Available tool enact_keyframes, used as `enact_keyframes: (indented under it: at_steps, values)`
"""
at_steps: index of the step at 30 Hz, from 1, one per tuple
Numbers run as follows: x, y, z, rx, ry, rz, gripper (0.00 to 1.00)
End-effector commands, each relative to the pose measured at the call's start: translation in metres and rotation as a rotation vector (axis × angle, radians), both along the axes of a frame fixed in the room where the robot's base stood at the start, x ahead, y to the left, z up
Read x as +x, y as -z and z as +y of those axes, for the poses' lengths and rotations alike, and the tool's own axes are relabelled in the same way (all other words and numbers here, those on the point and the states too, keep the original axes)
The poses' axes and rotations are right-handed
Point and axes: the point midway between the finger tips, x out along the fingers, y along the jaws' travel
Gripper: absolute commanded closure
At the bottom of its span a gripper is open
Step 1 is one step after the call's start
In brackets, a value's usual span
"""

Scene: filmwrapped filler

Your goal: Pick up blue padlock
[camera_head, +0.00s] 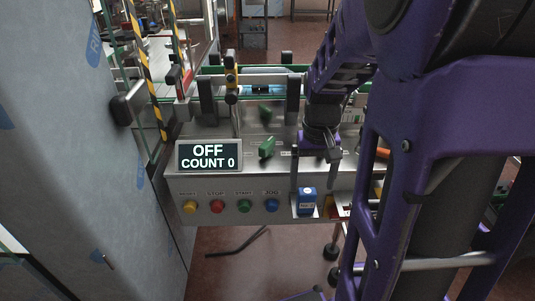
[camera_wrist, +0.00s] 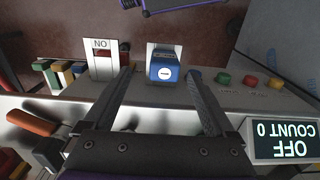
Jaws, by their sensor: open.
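The blue padlock (camera_head: 307,196) sits at the right end of the front panel's button row, against a pale plate. The fingers appear empty. Whether they are level with the padlock is hard to tell.
Yellow, red, green and blue buttons (camera_head: 231,206) line the panel left of the padlock. A display (camera_head: 209,155) reads OFF, COUNT 0. A switch plate marked NO (camera_wrist: 101,60) is beside the padlock. A grey cabinet (camera_head: 90,150) stands left. Red and green items (camera_wrist: 60,75) lie nearby.

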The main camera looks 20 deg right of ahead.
Motion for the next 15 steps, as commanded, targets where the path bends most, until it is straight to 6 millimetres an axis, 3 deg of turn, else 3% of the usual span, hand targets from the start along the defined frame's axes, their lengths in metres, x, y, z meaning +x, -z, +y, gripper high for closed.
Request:
enact_keyframes:
  at_steps: [1, 10, 15]
  values:
    - [-0.001, 0.011, 0.0, 0.0, 0.0, 0.003, 0.1]
    - [0.001, 0.034, 0.001, -0.001, -0.001, 0.001, 0.1]
    - [0.006, 0.061, 0.006, 0.0, -0.001, 0.004, 0.1]
